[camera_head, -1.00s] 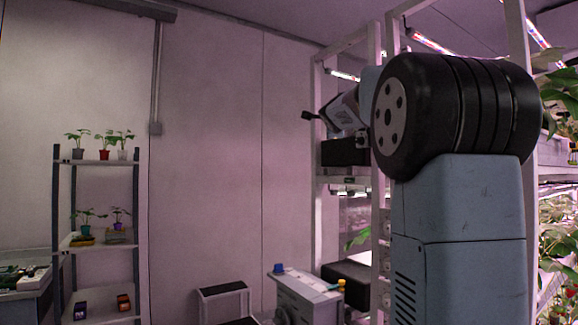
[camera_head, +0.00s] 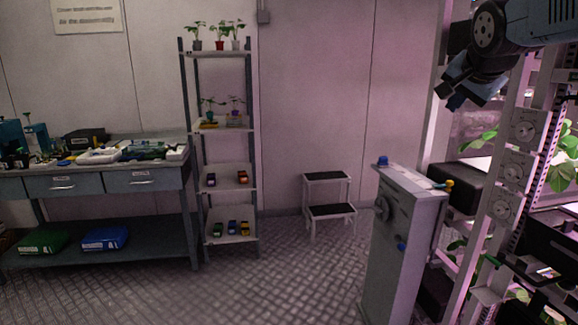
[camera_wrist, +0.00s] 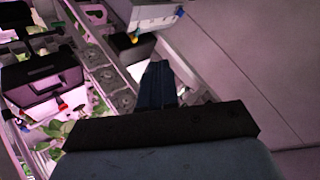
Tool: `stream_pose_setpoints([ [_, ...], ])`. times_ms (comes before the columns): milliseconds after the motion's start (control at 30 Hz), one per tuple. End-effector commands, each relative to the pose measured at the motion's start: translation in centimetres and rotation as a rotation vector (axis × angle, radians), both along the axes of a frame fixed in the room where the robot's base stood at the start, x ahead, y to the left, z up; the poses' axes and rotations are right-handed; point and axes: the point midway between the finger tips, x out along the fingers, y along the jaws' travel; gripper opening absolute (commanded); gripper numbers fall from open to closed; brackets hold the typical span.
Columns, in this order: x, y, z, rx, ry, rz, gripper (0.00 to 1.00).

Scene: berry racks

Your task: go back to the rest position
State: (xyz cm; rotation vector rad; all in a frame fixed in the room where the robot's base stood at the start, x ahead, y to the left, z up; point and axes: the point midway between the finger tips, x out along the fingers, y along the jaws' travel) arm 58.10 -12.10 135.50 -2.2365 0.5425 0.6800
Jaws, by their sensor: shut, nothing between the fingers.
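My gripper (camera_head: 450,97) is at the upper right of the head view, at the end of my raised arm and in front of the berry rack (camera_head: 514,150). It points down and to the left. In the wrist view the two dark blue fingers (camera_wrist: 157,80) lie together, shut, with nothing between them. The rack and its plants show at the left of the wrist view. The fingers look clear of the rack.
A grey cabinet (camera_head: 402,235) stands left of the rack, with a black step stool (camera_head: 330,205) behind it. A plant shelf (camera_head: 190,130) and a workbench (camera_head: 95,186) stand at the left. The patterned floor (camera_head: 290,270) between is clear.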

Motion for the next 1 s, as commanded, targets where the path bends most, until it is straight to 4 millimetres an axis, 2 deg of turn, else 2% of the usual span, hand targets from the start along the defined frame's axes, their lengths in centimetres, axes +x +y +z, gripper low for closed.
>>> stream_pose_setpoints([
  [33, -1.9, 1.3, -1.7, -0.037, 0.047, 0.059, 0.00],
  [300, -11.8, 8.4, -11.1, -0.266, 0.302, 0.454, 0.00],
  [400, -15.0, 10.2, -14.1, -0.335, 0.372, 0.584, 0.00],
  [500, -17.2, 11.5, -16.2, -0.383, 0.420, 0.682, 0.00],
  [667, -18.9, 12.0, -17.9, -0.419, 0.456, 0.758, 0.00],
  [1000, -19.0, 12.1, -18.0, -0.423, 0.459, 0.766, 0.00],
])
